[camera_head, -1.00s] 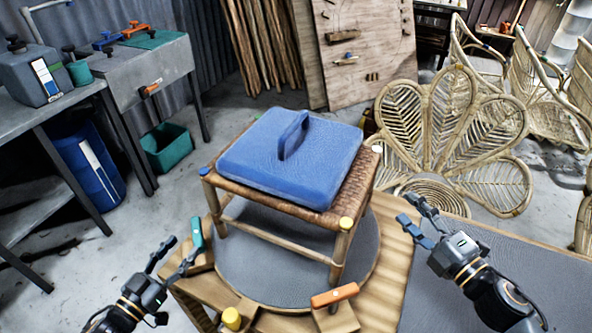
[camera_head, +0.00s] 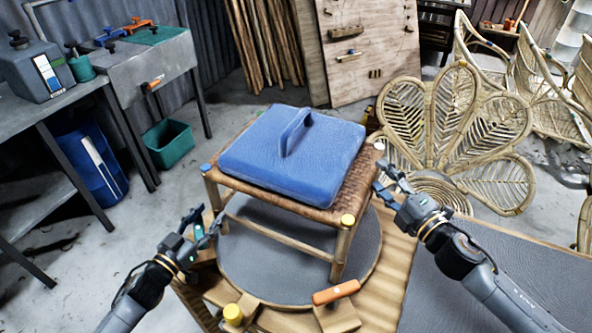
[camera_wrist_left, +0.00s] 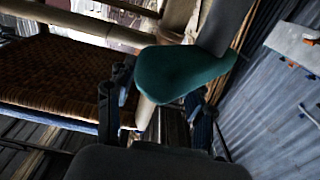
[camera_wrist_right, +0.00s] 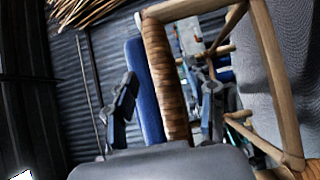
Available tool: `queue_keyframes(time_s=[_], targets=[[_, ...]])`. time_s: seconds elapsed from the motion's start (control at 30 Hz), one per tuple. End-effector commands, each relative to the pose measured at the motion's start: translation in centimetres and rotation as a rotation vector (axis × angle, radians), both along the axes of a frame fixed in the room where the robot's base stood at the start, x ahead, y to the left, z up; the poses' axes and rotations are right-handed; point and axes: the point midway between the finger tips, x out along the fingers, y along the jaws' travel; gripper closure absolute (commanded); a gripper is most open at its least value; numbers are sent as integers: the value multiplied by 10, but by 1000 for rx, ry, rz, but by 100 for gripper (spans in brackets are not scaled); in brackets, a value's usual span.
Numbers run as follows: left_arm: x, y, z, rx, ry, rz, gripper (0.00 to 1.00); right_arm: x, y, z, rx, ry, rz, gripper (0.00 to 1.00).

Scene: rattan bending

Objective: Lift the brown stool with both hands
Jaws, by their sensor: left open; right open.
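The brown stool (camera_head: 270,200) has a woven seat and light wooden legs. It stands upright on a round grey turntable (camera_head: 270,290), with a blue cushion (camera_head: 295,155) with a handle on its seat. My left gripper (camera_head: 204,220) is open, low beside the stool's left legs. The left wrist view shows the woven seat (camera_wrist_left: 50,75) to the left and a teal part (camera_wrist_left: 175,72) close in front of the fingers. My right gripper (camera_head: 385,181) is open beside the seat's right edge. In the right wrist view, the woven seat edge (camera_wrist_right: 165,75) shows between the fingers; contact is unclear.
Clamps with an orange handle (camera_head: 336,293) and a yellow knob (camera_head: 233,314) sit at the turntable's front edge. A rattan chair back (camera_head: 455,130) stands behind on the right. A flat grey surface (camera_head: 500,280) lies to the right. A metal workbench (camera_head: 150,70) stands at the left.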

Motion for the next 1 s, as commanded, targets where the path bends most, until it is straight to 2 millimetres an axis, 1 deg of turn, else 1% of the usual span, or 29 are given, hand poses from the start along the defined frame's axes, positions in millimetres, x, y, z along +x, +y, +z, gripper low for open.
queue_keyframes(time_s=[0.03,0.1,0.3,0.43,0.67,0.7,0.77,0.8,0.87,0.9,0.93,0.97,1.0], targets=[[8,-4,1,0,-2,0,47,8,3,2,-1,-4,-1,45],[16,-8,1,1,-3,0,47,16,7,1,0,-2,-1,45],[31,-16,1,0,-1,0,47,32,15,1,0,-1,0,45],[34,-18,0,1,0,-1,47,35,16,0,0,0,0,45],[34,-18,0,1,0,0,47,35,17,0,0,1,0,45],[34,-18,0,1,0,0,49,35,16,0,0,1,0,47],[34,-18,0,1,0,0,61,35,16,0,0,0,0,60],[34,-18,0,1,0,0,70,35,16,0,0,0,0,68],[34,-18,0,1,0,0,82,35,16,0,0,0,0,80],[34,-18,0,1,0,0,90,35,16,0,0,0,0,88],[34,-18,0,1,0,0,96,35,16,0,0,0,0,94],[34,-18,0,1,0,0,100,35,16,0,0,1,0,100],[34,-18,0,1,0,0,100,35,16,0,0,1,0,100]])
